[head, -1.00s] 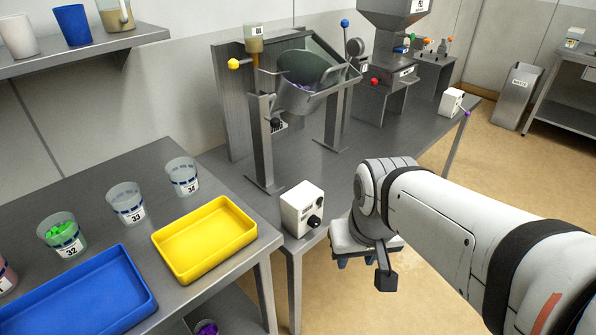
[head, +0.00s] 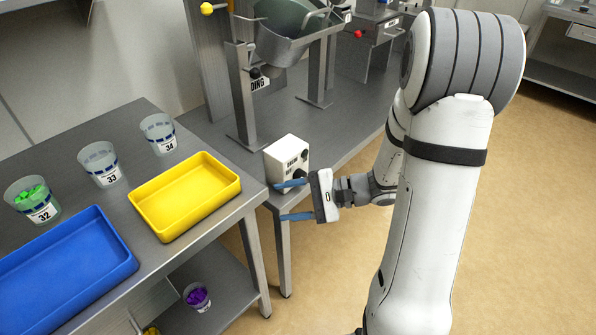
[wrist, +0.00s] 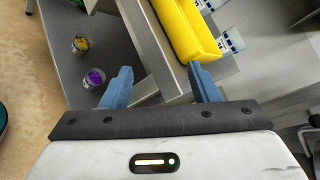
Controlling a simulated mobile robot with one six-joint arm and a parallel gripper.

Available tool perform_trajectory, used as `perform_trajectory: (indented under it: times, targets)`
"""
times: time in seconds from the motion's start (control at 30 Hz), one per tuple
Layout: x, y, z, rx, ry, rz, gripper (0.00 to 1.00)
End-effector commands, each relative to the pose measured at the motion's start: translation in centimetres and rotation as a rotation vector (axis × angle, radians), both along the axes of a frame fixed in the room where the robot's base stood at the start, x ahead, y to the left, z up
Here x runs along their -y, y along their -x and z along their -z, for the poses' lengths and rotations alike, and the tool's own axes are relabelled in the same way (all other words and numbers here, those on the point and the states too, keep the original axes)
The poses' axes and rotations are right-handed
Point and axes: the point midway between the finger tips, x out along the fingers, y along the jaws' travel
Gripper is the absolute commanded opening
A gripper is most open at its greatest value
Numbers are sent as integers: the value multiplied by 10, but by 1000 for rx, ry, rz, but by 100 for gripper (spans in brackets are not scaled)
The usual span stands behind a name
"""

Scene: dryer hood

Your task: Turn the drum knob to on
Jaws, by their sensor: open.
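A white control box (head: 288,158) with a small dark label stands at the front edge of the grey table. Its black drum knob (head: 298,179) is on the lower front and is partly hidden behind my gripper's upper finger. I cannot tell which way the knob is turned. My gripper (head: 292,201) is open and empty, its two blue fingers one above the other. The upper finger overlaps the box's lower front in the head view; I cannot tell whether it touches. In the wrist view my gripper (wrist: 162,84) is spread, and neither box nor knob shows.
A yellow tray (head: 185,196), a blue tray (head: 65,265) and several numbered cups stand on the left table. The drum (head: 290,38) on its metal frame stands behind the box. A shelf below holds a cup of purple pieces (head: 197,297). Open floor lies right.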

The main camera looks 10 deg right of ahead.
Motion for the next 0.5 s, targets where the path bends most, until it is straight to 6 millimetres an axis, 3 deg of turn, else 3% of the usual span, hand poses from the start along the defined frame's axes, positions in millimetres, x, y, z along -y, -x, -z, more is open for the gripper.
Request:
perform_trajectory:
  times: [0.03,0.2,0.4,0.5]
  targets:
    - [13,-18,20,-11,-71,102,55]
    - [63,-67,61,12,-224,425,55]
    - [109,-91,97,43,-277,665,55]
    - [117,-95,103,50,-282,712,55]
